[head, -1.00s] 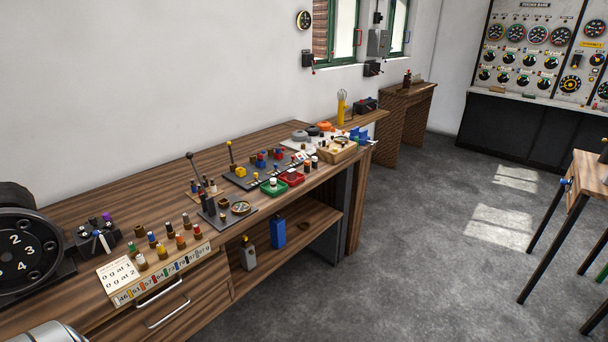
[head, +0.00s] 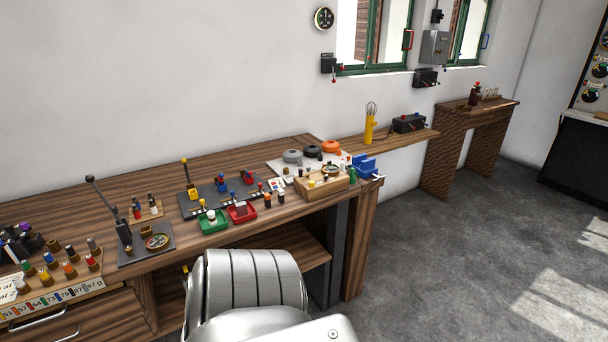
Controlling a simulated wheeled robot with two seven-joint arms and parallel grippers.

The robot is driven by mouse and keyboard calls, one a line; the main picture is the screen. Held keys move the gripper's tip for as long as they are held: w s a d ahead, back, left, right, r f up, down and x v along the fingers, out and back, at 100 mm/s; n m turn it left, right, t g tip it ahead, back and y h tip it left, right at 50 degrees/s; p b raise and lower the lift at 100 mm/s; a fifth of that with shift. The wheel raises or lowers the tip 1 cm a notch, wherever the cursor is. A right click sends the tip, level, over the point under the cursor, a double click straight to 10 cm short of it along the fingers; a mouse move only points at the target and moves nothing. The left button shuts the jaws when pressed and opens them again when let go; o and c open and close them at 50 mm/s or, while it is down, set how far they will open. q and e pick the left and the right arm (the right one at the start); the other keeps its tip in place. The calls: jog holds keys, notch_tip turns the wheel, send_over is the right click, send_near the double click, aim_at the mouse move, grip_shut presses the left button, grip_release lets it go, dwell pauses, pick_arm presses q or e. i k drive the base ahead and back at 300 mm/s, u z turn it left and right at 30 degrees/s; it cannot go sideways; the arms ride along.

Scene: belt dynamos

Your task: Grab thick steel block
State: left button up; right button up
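I cannot single out a thick steel block for certain. A small greyish block (head: 240,209) sits in the red tray (head: 250,217) on the wooden bench, but its material and thickness are too small to tell. Silvery links of my own arm fill the bottom centre and cover part of the bench front and its lower shelf. Neither gripper's fingers show in the head view.
The wooden bench (head: 290,205) holds a green tray (head: 203,227), a compass plate (head: 135,254), a lever board (head: 192,209), a wooden box (head: 318,189) and a blue vise (head: 364,167). A narrow shelf (head: 385,143) runs to a side table (head: 468,115). Floor at right is clear.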

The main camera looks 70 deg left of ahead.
aim_at(241, 210)
jog(key=u, duration=0.25)
jog(key=i, duration=1.15)
jog(key=u, duration=1.6)
jog(key=i, duration=0.9)
jog(key=u, duration=0.95)
